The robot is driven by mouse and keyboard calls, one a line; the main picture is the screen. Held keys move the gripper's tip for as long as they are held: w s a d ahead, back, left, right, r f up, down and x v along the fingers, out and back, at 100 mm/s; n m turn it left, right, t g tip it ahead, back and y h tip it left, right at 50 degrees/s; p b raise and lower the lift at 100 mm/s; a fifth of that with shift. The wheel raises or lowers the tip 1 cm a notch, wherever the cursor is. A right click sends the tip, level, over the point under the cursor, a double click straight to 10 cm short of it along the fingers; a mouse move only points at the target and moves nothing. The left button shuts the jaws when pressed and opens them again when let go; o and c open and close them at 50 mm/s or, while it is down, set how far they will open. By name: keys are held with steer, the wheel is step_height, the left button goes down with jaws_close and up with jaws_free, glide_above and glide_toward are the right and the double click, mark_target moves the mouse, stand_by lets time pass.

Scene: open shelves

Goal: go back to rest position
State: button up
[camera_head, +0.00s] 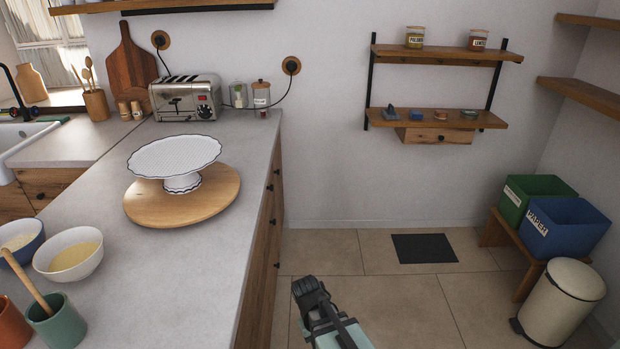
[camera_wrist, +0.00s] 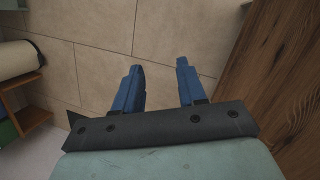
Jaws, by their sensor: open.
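My gripper shows in the wrist view (camera_wrist: 160,85) with its two blue fingers apart and nothing between them. Tiled floor lies beyond the fingertips. In the head view only part of my arm's end shows, low in the middle, over the floor just right of the counter. The fingers cannot be made out clearly there.
The counter (camera_head: 180,270) on the left bears a white cake stand (camera_head: 175,155) on a round wooden board (camera_head: 215,195), bowls and a toaster (camera_head: 186,97). Open shelves (camera_head: 445,118) hang on the back wall. Bins (camera_head: 570,225) stand at right.

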steer(key=s+d+f+m+g+y, duration=0.1)
steer(key=s+d+f+m+g, duration=0.1)
steer(key=s+d+f, duration=0.4)
steer(key=s+d+f+m+g+y, duration=0.1)
steer(key=s+d+f, duration=0.6)
steer(key=s+f, duration=1)
steer(key=shift+s+f+m+g+y, duration=0.15)
steer(key=shift+s+m+g+y, duration=0.35)
steer(key=shift+s+g, duration=0.4)
